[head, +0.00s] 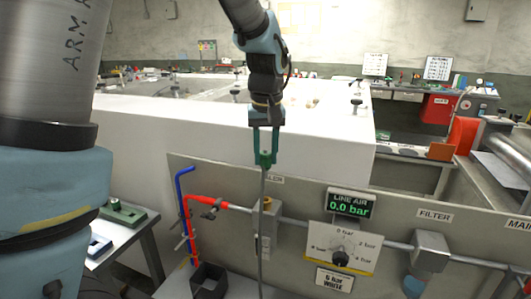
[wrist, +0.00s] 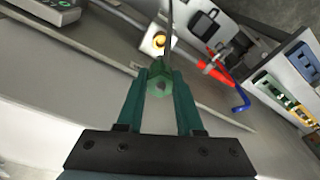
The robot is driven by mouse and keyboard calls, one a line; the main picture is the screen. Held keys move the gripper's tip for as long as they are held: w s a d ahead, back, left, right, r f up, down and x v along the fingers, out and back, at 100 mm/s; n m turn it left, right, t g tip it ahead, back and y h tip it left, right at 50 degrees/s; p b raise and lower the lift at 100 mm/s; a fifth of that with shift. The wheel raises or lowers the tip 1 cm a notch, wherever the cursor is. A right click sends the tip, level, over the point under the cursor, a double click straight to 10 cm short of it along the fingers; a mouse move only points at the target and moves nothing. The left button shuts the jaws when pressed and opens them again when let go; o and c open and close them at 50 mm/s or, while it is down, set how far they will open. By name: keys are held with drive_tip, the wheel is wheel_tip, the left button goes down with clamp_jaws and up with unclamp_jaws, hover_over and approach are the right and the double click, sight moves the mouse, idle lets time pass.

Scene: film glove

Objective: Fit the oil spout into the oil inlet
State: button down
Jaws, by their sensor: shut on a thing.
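My gripper (head: 265,157) points down and its teal fingers are shut on a small green block, the top of the oil spout (head: 263,188). The spout's long thin grey tube hangs down past the bottom of the head view, so its tip is hidden. In the wrist view, my gripper (wrist: 160,76) grips the green hexagonal part, and the tube of the oil spout (wrist: 170,25) runs to the top edge. The oil inlet (head: 267,203) looks like a brass fitting on the grey oiler box. It also shows in the wrist view (wrist: 158,42), just left of the tube.
The oiler box (head: 267,238) sits on a pipe before a grey panel (head: 400,204). A red and blue hose (head: 183,205) and a dark open container (head: 208,281) are to its left. The regulator dial (head: 341,247) is to its right. A white block (head: 170,125) stands behind.

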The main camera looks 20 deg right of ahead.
sight(266, 177)
drive_tip(key=shift+f+b, duration=1.55)
drive_tip(key=shift+f, duration=1.15)
drive_tip(key=shift+f+b, duration=0.45)
drive_tip(key=shift+f, duration=1.05)
drive_tip(key=shift+c, duration=2.4)
unclamp_jaws()
drive_tip(key=shift+r, duration=0.1)
drive_tip(key=r, duration=0.3)
drive_tip(key=s+r+b, duration=0.1)
drive_tip(key=r, duration=0.3)
drive_tip(key=r+b, duration=0.1)
drive_tip(key=r, duration=0.2)
drive_tip(key=shift+s+a+r, duration=0.15)
drive_tip(key=shift+a+r, duration=0.05)
drive_tip(key=shift+r, duration=0.1)
